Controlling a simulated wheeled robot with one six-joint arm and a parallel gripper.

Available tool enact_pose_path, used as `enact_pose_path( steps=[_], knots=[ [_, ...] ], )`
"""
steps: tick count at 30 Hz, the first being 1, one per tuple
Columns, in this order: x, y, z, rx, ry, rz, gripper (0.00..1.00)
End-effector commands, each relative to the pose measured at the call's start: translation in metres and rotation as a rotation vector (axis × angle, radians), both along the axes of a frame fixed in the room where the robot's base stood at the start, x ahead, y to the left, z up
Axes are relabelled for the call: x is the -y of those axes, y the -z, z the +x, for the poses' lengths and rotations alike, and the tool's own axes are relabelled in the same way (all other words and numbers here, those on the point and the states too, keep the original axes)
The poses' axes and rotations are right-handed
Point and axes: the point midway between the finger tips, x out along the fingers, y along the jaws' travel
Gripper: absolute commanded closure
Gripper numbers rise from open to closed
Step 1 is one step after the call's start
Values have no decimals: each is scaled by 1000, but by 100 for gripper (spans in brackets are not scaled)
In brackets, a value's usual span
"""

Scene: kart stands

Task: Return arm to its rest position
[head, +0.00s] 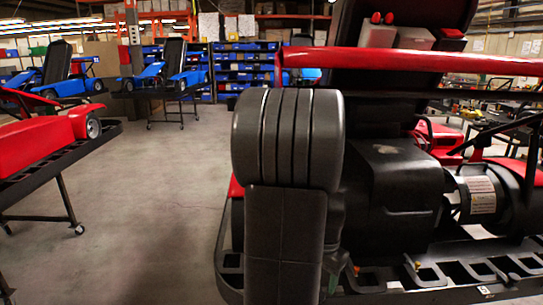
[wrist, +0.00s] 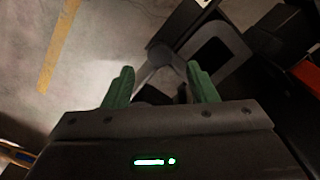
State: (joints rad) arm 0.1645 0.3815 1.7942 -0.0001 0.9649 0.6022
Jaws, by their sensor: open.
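My gripper (wrist: 160,76) shows in the wrist view with its two green fingers spread apart. Nothing is held between them. A grey forked or ring-shaped part (wrist: 165,56) lies beyond the fingertips; I cannot tell how far away it is. In the head view my dark grey arm stands upright in the middle and hides most of the gripper. Behind and beside the arm is a red and black kart (head: 405,185) on a black slotted stand (head: 460,270).
Another red kart (head: 30,145) sits on a wheeled stand (head: 70,160) at the left. Blue karts (head: 65,85) stand farther back, before shelves of blue bins (head: 245,65). The grey concrete floor (head: 160,200) between the stands is clear. A yellow floor line (wrist: 58,50) shows in the wrist view.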

Motion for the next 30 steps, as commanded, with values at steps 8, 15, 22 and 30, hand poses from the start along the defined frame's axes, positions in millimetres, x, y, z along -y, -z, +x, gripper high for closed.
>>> enact_pose_path(
  steps=[8,15,22,30],
  knots=[
    [0,-58,1,6,0,-1,48],
    [0,-75,-1,-7,0,1,48],
    [0,-28,-1,-6,0,1,48],
    [0,26,-1,-6,0,1,48]
  ],
)
